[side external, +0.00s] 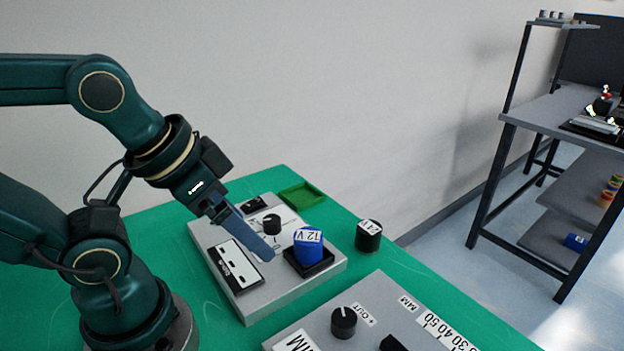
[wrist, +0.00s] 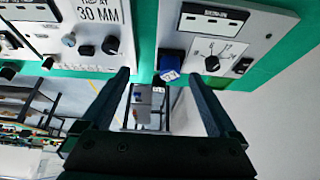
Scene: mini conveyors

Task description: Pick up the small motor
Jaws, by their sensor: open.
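A blue cylinder labelled 12 V (side external: 308,248) stands upright in a black square socket on a grey control panel (side external: 232,297). In the wrist view the blue cylinder (wrist: 171,64) shows near the right fingertip. A black cylinder with a white label, seemingly 24 (side external: 368,237), stands on the green table just right of the panel. Either cylinder may be the small motor; I cannot tell which. My gripper (side external: 268,248) is open and empty, tilted down over the panel, left of the blue cylinder and apart from it. Its two fingers (wrist: 157,76) show spread in the wrist view.
The panel has a black knob (side external: 271,223) and a white-faced meter (side external: 236,266) close to my fingers. A second grey panel (side external: 290,333) with knobs stands in front. A green tray (side external: 302,195) lies behind. A shelf rack (side external: 545,110) stands far right.

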